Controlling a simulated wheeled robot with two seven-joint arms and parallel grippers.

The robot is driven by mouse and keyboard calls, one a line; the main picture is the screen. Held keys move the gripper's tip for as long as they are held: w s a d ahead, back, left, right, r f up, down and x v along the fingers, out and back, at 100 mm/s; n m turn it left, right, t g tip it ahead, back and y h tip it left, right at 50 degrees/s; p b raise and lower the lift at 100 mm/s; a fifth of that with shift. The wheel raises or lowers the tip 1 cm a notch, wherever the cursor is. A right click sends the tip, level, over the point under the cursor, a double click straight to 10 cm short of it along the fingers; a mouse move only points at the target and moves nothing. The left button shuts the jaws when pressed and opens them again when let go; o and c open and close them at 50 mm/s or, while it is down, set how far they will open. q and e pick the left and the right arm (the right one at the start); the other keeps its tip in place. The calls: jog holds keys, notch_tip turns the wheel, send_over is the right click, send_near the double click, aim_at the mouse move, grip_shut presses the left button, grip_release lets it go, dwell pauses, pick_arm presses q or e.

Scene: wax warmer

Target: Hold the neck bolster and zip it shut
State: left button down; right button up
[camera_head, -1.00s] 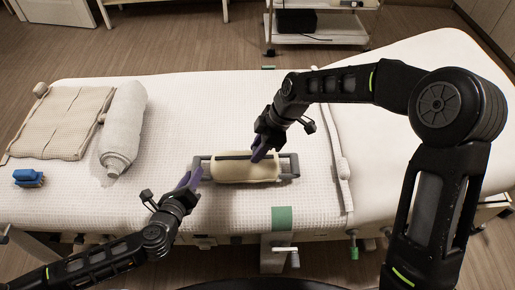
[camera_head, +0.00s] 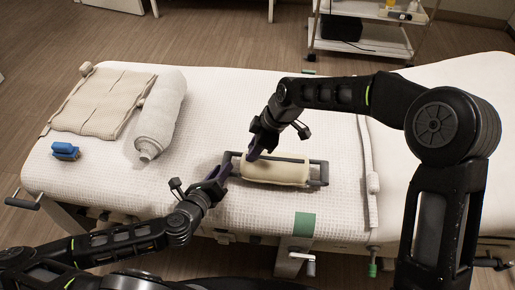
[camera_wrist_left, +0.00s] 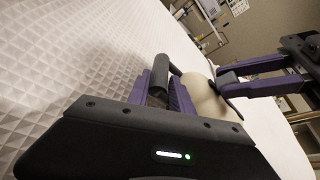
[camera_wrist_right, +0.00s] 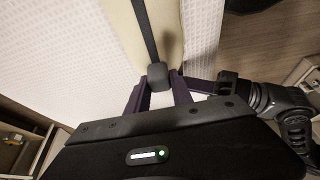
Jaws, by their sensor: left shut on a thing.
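The neck bolster (camera_head: 275,173) is a cream roll with a dark zip strip (camera_head: 285,159) along its top, lying between the ends of a grey frame (camera_head: 318,172) on the bed. My left gripper (camera_head: 226,170) is shut on the frame's left end bar (camera_wrist_left: 152,66). My right gripper (camera_head: 254,152) points down at the bolster's left end. In the right wrist view, a dark grey block (camera_wrist_right: 157,75), seemingly the zip pull at the strip's end, sits between its fingertips. Whether they press on it cannot be told. My right gripper also shows in the left wrist view (camera_wrist_left: 228,84).
A rolled white towel (camera_head: 162,112), a folded beige cloth (camera_head: 100,103) and a blue brush-like item (camera_head: 65,150) lie on the left of the bed (camera_head: 215,110). A strap (camera_head: 368,180) crosses it at right. A trolley (camera_head: 365,40) stands behind.

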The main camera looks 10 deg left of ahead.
pick_arm(q)
jog(key=shift+s+f, duration=0.1)
jog(key=shift+f, duration=0.1)
pick_arm(e)
jog(key=o, duration=0.5)
jog(key=shift+c, duration=0.2)
jog(key=shift+r, duration=0.15)
jog(key=v, duration=1.1)
jog(key=shift+d+r, duration=0.15)
jog(key=shift+r, duration=0.25)
pick_arm(q)
jog(key=c, duration=1.4)
grip_release()
jog(key=shift+c, duration=0.2)
jog(key=o, duration=0.4)
jog(key=shift+r, duration=0.1)
